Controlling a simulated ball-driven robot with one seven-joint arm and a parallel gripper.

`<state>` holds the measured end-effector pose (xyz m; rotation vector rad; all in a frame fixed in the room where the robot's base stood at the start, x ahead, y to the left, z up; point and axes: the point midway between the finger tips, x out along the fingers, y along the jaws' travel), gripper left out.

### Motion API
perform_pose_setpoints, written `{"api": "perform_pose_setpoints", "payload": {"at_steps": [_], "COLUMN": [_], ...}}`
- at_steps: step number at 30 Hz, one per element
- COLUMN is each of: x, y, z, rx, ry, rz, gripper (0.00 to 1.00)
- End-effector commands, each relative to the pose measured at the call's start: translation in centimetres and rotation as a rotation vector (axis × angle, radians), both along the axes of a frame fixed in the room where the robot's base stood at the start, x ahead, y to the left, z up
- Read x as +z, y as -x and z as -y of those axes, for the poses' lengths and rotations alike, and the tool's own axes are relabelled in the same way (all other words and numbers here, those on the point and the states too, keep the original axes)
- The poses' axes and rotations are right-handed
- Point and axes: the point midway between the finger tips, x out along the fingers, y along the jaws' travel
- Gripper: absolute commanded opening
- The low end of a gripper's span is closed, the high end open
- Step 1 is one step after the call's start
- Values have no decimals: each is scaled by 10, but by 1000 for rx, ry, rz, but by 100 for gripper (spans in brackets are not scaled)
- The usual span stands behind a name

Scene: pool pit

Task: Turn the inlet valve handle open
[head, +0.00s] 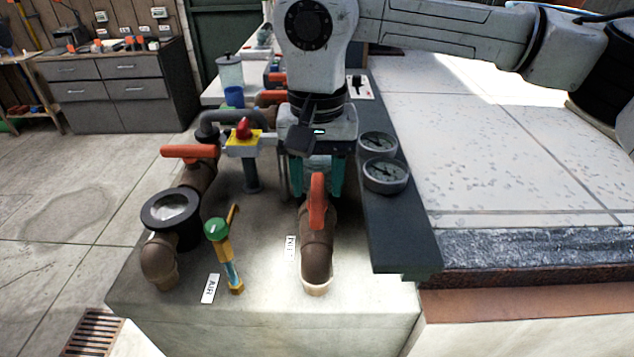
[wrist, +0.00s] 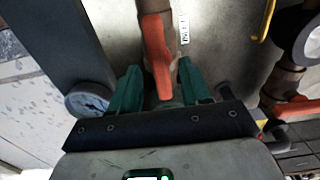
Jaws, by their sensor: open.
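The inlet valve's orange handle (head: 317,203) sits on a brown pipe (head: 316,255) that bends down into the concrete block, with a partly readable label (head: 290,247) beside it. In the wrist view the handle (wrist: 157,58) appears lengthwise, roughly in line with the pipe. My gripper (head: 314,182) points down just behind the handle in the head view, its green fingers spread. In the wrist view my gripper (wrist: 157,88) has one finger on each side of the handle's near end, with gaps visible. Whether either finger touches it is unclear.
Two gauges (head: 385,174) sit on a dark ledge (head: 400,235) right of my gripper. To the left are a red knob on a yellow box (head: 243,140), another orange handle (head: 189,152) and a green-topped air valve (head: 217,230).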

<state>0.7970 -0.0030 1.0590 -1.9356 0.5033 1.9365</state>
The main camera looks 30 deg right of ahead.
Motion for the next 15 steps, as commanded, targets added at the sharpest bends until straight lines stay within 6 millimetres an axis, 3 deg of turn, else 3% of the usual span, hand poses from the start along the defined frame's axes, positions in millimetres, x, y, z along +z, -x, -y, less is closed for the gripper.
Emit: {"api": "perform_pose_setpoints", "payload": {"at_steps": [9,15], "x": [61,87], "y": [-1,-1], "z": [0,0], "rx": [-1,0], "ry": [1,1], "rz": [4,2], "gripper": [47,47]}}
